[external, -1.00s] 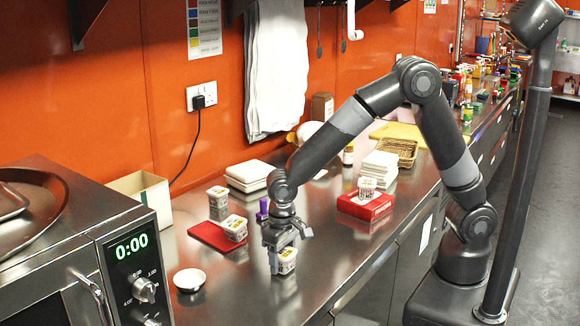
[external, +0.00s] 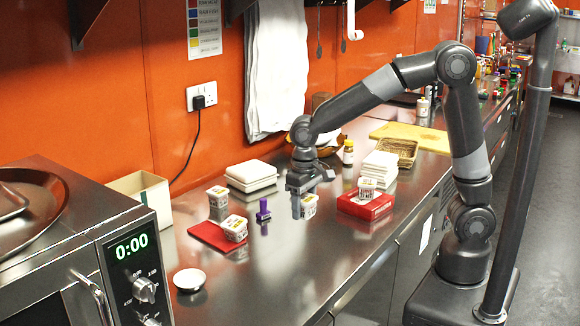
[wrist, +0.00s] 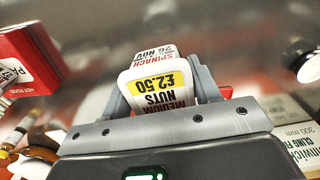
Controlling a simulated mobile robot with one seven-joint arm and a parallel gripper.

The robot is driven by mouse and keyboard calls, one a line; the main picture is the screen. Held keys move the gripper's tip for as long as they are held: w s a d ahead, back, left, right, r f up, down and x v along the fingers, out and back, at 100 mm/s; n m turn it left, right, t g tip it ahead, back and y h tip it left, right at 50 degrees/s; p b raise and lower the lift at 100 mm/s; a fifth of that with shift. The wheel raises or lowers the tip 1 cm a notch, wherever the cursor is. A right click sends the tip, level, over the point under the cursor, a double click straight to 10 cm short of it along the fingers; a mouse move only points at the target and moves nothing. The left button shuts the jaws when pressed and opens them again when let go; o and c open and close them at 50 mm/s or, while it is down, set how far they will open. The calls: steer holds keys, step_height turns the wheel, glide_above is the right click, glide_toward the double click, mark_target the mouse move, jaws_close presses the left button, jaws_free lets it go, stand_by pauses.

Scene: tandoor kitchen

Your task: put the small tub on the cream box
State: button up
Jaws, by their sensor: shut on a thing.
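My gripper (external: 303,203) is shut on a small white tub (external: 310,207) with a printed label. In the wrist view the tub (wrist: 158,90) sits between the two fingers, with a yellow price band reading £2.50. It appears to be held above the steel counter, left of the red box. A cream open-topped box (external: 145,190) stands at the back left beside the microwave, well away from my gripper. Another tub (external: 367,187) rests on the red box (external: 377,206). One more tub (external: 234,228) is on a red mat (external: 205,235), and another (external: 218,197) stands behind it.
A purple-topped item (external: 263,211) stands left of my gripper. A white bowl (external: 189,280) is in front. The front middle counter is clear.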

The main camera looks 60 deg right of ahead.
steer(key=w+d+r, duration=0.2)
steer(key=w+d, duration=0.5)
steer(key=w, duration=0.3)
steer(key=w+d+r, duration=0.3)
steer(key=w+d, duration=0.4)
steer(key=w, duration=0.3)
steer(key=w+d+r, duration=0.1)
steer(key=w+d, duration=0.3)
steer(key=d, duration=0.5)
steer(key=w+d, duration=0.5)
steer(key=d, duration=0.5)
glide_above(259, 174)
step_height(259, 174, down, 6)
steer(key=shift+w+f, duration=0.1)
steer(key=shift+f, duration=2)
steer(key=shift+f, duration=0.1)
steer(key=o, duration=1.1)
steer(key=shift+c, duration=0.2)
